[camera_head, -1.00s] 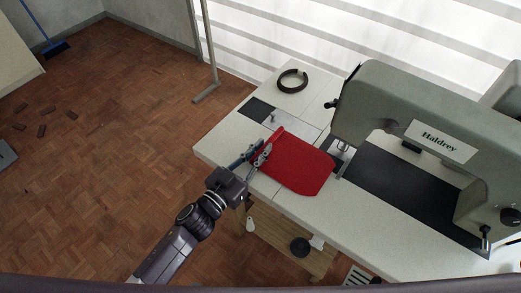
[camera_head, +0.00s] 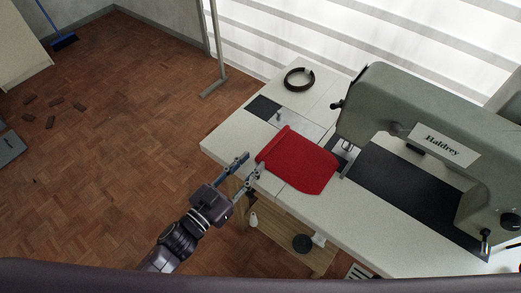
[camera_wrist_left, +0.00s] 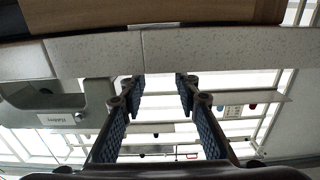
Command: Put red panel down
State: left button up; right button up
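The red panel (camera_head: 298,162) lies flat on the light worktable, in front of the sewing machine's needle area. Its near left edge is close to the table's left front edge. My left gripper (camera_head: 251,166) is open and empty, just off that table edge and apart from the panel. In the left wrist view my left gripper (camera_wrist_left: 160,84) shows its two fingers spread with nothing between them; I cannot make out the panel there. My right gripper is not in view.
The grey sewing machine (camera_head: 445,125) stands on the right of the worktable (camera_head: 222,145). A dark ring (camera_head: 299,79) lies at the back left, near a small upright pin (camera_head: 279,115). A wooden shelf (camera_head: 284,247) with small items is below. The floor at left is mostly clear.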

pick_arm(q)
jog(key=shift+v, duration=2.2)
